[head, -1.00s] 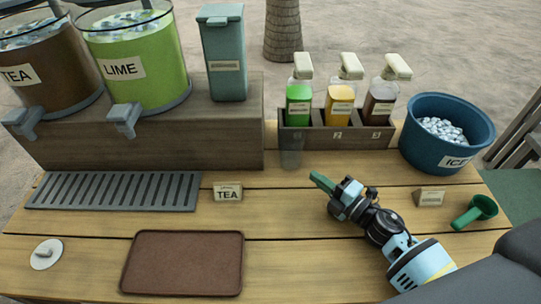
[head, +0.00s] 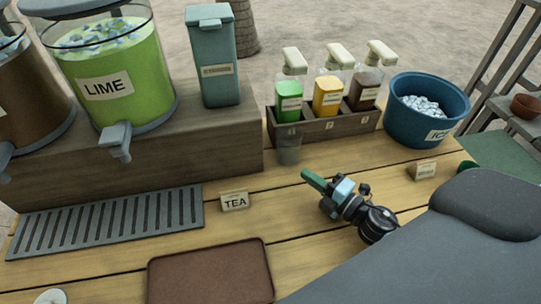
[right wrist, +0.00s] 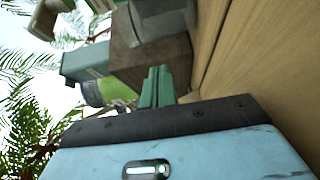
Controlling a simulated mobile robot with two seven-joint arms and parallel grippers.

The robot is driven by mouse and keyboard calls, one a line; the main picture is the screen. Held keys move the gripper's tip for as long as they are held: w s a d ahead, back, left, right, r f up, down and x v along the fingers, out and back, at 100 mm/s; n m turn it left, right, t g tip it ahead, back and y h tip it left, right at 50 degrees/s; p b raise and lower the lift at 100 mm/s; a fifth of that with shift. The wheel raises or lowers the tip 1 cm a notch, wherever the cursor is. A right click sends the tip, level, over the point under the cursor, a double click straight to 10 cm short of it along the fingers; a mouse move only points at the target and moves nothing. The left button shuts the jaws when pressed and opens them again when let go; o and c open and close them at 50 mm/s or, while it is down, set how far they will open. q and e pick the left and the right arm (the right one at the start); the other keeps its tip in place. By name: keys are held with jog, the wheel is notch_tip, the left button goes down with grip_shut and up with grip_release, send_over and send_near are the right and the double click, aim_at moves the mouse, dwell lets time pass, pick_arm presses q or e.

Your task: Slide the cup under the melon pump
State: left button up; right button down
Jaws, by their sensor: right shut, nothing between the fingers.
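The clear, empty-looking cup (head: 288,147) stands upright on the table, right in front of the rack's left end. Behind it is the pump bottle with green liquid (head: 289,101), under a cream pump head (head: 294,58); its label is too small to read surely. The cup is in front of this bottle and lines up with it. My right gripper (head: 311,179) is shut and empty, its green fingers pointing toward the cup from the front right, apart from it. In the right wrist view the shut fingers (right wrist: 157,88) show too. My left gripper is not in view.
The wooden rack (head: 325,126) also holds yellow and dark brown pump bottles. A blue ice bucket (head: 401,120) stands to its right. A TEA card (head: 235,201), drip grate (head: 110,222) and brown tray (head: 210,275) lie to the left. The lime dispenser (head: 105,60) stands on a wooden block.

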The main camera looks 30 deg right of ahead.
aim_at(290, 154)
jog(key=shift+s+a, duration=0.1)
jog(key=shift+a, duration=0.05)
jog(key=p+x, duration=0.1)
jog(key=x, duration=0.9)
dwell(0.4)
jog(key=shift+d+f, duration=0.1)
jog(key=shift+d, duration=1.45)
jog(key=shift+s, duration=0.1)
